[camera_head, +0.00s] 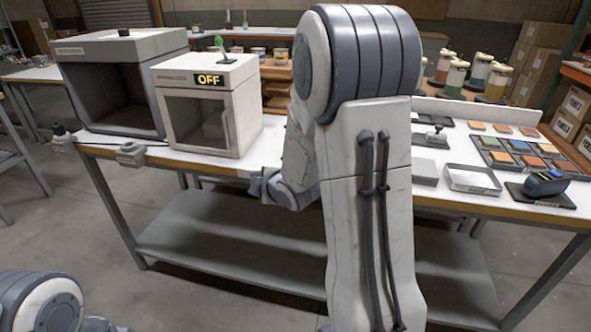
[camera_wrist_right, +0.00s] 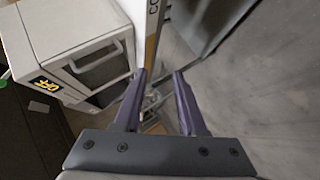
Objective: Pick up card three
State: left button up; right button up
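Several coloured cards lie on the right part of the table. Small orange-toned cards (camera_head: 503,128) sit in a row at the back. A dark tray (camera_head: 479,143) in front of them holds more coloured cards (camera_head: 516,145). I cannot tell which is card three. My right gripper (camera_wrist_right: 159,76) is open and empty in the right wrist view, its two dark fingers apart. In the head view it (camera_head: 262,186) is partly hidden at the table's front edge, well left of the cards. Only a piece of my left arm shows at the lower left; its gripper is out of view.
A white box marked OFF (camera_head: 206,105) stands left of my right arm; it also shows in the wrist view (camera_wrist_right: 80,50). A larger grey open-fronted booth (camera_head: 113,85) stands beside it. A handheld device (camera_head: 545,184), a shallow white tray (camera_head: 472,180) and colorant canisters (camera_head: 455,78) are on the right.

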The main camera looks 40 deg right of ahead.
jog(key=s+d+f+n+t+h+b, duration=0.1)
jog(key=s+d+f+n+t+b, duration=0.15)
jog(key=d, duration=0.55)
jog(key=s+d+f+n+t+h+b, duration=0.1)
jog(key=d+t+b, duration=0.15)
jog(key=d, duration=0.55)
jog(key=shift+t, duration=0.4)
jog(key=shift+w+d+f+p, duration=0.1)
jog(key=shift+w+d+p, duration=0.3)
jog(key=shift+w, duration=1.2)
jog(key=shift+w+d+p, duration=0.25)
jog(key=shift+w+p, duration=0.15)
jog(key=shift+w, duration=1.15)
jog(key=shift+w+d+f+p, duration=0.1)
jog(key=shift+w+d+p, duration=0.3)
jog(key=shift+w, duration=1.2)
pick_arm(q)
notch_tip(320, 180, down, 4)
jog(key=shift+f, duration=0.25)
pick_arm(e)
grip_shut()
